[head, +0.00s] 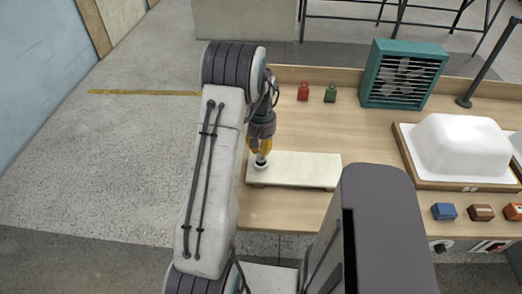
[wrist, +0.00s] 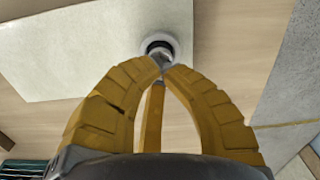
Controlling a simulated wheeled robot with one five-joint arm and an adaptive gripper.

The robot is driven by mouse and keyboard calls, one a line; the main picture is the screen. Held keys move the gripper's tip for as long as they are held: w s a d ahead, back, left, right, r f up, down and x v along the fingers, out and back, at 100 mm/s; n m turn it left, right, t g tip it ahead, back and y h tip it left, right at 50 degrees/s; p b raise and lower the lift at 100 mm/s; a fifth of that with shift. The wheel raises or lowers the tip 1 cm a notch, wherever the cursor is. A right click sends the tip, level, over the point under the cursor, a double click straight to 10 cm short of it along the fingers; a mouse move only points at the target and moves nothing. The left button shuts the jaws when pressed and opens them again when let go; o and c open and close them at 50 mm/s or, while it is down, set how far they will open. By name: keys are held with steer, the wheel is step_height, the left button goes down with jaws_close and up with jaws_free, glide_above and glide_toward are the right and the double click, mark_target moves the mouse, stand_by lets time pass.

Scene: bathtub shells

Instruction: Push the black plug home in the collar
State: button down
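A white round collar (head: 261,165) stands on the left end of a cream board. In the wrist view the collar (wrist: 174,42) shows as a pale ring just beyond my fingertips. The black plug (wrist: 154,44) shows as a dark round edge inside that ring; how deep it sits I cannot tell. My gripper (head: 261,150) points down right above the collar. In the wrist view its yellow fingers (wrist: 162,68) come together at the tips, over the near side of the plug. I see nothing clearly held between them. Whether the tips touch the plug is hidden.
The cream board (head: 310,168) lies on a wooden bench (head: 300,210). Red (head: 303,91) and green (head: 330,93) weights and a teal fan box (head: 403,74) stand behind. A white tub shell (head: 460,147) and small coloured blocks (head: 444,211) are at right.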

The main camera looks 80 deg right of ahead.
mark_target(261, 156)
step_height(261, 156, up, 12)
steer(key=shift+r, duration=0.15)
stand_by(0.6)
